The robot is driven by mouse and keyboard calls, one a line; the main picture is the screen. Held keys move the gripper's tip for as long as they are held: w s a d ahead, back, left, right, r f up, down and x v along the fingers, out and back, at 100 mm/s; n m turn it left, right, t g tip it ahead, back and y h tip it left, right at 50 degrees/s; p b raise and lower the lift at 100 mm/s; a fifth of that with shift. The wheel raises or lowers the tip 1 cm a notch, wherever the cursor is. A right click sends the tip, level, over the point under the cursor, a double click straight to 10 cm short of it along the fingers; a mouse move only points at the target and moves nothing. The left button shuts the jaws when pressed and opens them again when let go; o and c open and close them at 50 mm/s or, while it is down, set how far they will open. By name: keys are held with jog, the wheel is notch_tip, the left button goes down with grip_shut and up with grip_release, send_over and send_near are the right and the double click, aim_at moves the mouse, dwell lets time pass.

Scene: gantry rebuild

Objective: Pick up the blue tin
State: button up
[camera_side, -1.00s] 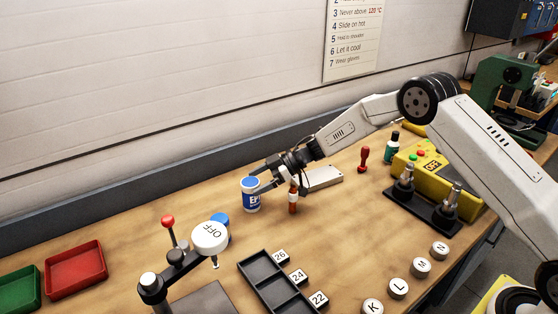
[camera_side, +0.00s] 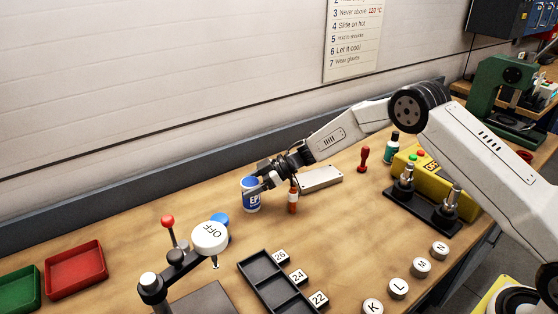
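The blue tin (camera_side: 250,201), with a white label reading "EP", stands upright on the wooden bench left of the picture's middle. My gripper (camera_side: 264,178) is at the tin's upper right side, tilted down towards it. Its fingers look spread, one in front of the tin's right edge and one behind. I cannot tell whether they touch the tin. A small brown-red bottle with a white band (camera_side: 293,200) stands just right of the tin, close under my gripper.
A lever device with an OFF knob (camera_side: 209,237), a round blue object (camera_side: 220,219) and a black divided tray (camera_side: 262,270) are in front. Red (camera_side: 76,268) and green (camera_side: 20,290) bins sit left. Bare bench lies between.

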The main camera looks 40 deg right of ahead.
jog(key=c, duration=0.3)
jog(key=shift+r, duration=0.15)
jog(key=shift+c, duration=0.2)
jog(key=shift+r, duration=4.9)
